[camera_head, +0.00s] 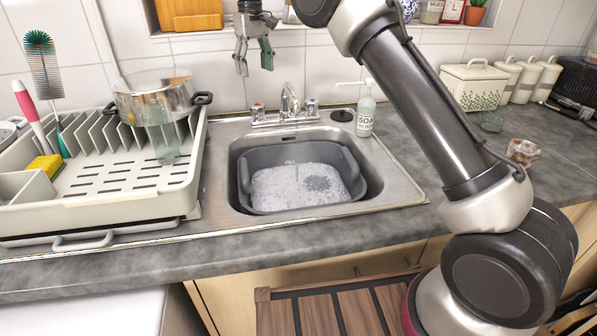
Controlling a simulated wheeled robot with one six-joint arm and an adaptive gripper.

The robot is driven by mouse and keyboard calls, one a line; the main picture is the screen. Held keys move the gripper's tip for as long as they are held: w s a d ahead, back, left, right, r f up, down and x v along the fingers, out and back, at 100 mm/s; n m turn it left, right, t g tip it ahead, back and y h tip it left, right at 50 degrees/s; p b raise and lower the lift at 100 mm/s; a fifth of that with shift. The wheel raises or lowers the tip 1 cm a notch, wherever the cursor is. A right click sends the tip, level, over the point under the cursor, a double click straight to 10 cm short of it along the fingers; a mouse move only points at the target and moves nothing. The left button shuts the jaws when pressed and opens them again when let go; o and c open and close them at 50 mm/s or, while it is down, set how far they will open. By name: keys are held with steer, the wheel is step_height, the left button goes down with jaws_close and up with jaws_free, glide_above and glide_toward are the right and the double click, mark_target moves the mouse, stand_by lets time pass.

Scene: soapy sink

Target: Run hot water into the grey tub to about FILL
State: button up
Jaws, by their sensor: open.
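The grey tub (362,185) sits in the sink basin. White suds lie in it, with a darker patch at their right. A FILL mark (290,162) shows on the tub's back inner wall, above the suds. The chrome tap (289,99) stands behind the sink, its spout over the tub's back edge. It has a left handle with a red mark (257,110) and a right handle (312,105). My gripper (254,70) is open and empty, pointing down, above and behind the tap's left side near the tiled wall.
A dish rack (120,205) with a steel pot (152,92) and a glass (163,140) stands left of the sink. A soap bottle (366,117) and a dark round stopper (342,115) are behind the sink at right. A shelf (225,32) runs along the wall.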

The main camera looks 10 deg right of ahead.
mark_target(258, 105)
step_height(258, 105, down, 4)
steer(key=n, duration=0.3)
steer(key=shift+d+n, duration=0.15)
steer(key=shift+n, duration=0.25)
steer(key=shift+w+f+n, duration=0.15)
steer(key=shift+f+n, duration=0.1)
steer(key=shift+n, duration=0.75)
step_height(258, 105, down, 8)
steer(key=shift+r, duration=0.25)
steer(key=c, duration=1)
